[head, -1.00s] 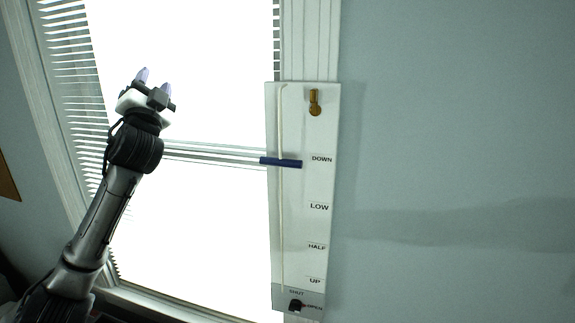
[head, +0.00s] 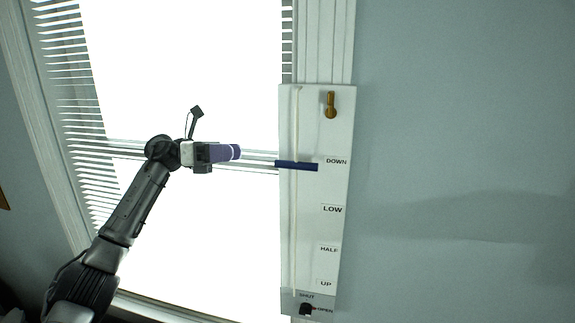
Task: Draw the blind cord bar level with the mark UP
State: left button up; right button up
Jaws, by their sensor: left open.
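The blue cord bar (head: 297,166) lies across the pale cord (head: 295,220) on the white board (head: 311,130). It is level with the mark DOWN (head: 336,161). The mark UP (head: 326,284) is near the board's lower end, below the marks LOW (head: 332,209) and HALF (head: 329,249). My left gripper (head: 236,153) is open and empty, left of the bar and slightly higher in the picture, pointing right towards it. A gap shows between its fingertips and the bar. My right gripper is not in view.
A brass hook (head: 330,104) sits at the board's top. A dark knob (head: 305,309) is at the bottom by SHUT and OPEN. The window with white slats (head: 75,100) is behind my left arm. The wall right of the board is bare.

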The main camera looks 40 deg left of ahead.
aim_at(278, 163)
pick_arm(q)
jog(key=w+d+p, duration=0.1)
jog(key=d, duration=0.3)
jog(key=w+d+m+g+p, duration=0.1)
jog(key=d+p, duration=0.1)
jog(key=d, duration=0.1)
jog(key=w+d+f+m+p, duration=0.1)
jog(key=d, duration=0.3)
jog(key=shift+w+d+g+p, duration=0.3)
jog(key=shift+w+d+g, duration=0.05)
jog(key=shift+w+g, duration=0.05)
jog(key=shift+x, duration=0.85)
grip_shut()
